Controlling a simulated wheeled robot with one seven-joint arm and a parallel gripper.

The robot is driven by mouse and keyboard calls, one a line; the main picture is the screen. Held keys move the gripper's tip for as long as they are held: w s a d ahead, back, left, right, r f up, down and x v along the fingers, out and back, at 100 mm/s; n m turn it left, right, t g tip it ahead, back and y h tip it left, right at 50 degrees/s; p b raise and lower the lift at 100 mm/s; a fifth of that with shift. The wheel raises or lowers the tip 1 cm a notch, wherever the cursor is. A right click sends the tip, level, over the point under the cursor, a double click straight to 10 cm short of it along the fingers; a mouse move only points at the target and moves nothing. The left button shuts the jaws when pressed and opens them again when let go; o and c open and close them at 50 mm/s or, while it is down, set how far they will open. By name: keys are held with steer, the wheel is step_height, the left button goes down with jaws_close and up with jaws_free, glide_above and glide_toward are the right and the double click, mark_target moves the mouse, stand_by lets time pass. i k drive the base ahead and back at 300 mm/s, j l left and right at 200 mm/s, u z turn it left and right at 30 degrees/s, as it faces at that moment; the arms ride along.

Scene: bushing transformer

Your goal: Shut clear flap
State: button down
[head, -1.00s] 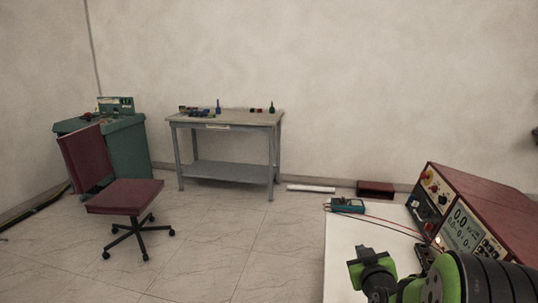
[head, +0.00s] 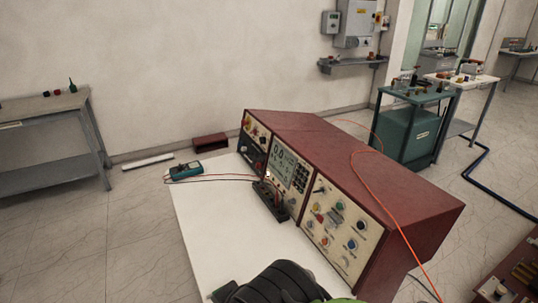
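No clear flap can be made out at this size. A dark red console (head: 380,165) with cream control panels stands on the white tabletop (head: 225,235). Its left panel (head: 257,140) has knobs and a dark section. Its middle panel (head: 288,168) has a lit display and keys. Its right panel (head: 340,218) has several coloured buttons and knobs. A small dark device (head: 270,200) with terminals sits in front of the middle panel. Part of my own arm shows at the bottom edge, in front of the console. My gripper is out of view.
A teal multimeter (head: 185,171) with red and black leads lies at the tabletop's far left corner. An orange cable (head: 375,190) runs over the console. A grey workbench (head: 45,125) stands at left, a green cabinet (head: 408,125) behind. The tabletop's left part is clear.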

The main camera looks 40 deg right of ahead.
mark_target(319, 217)
steer(key=z, duration=1.75)
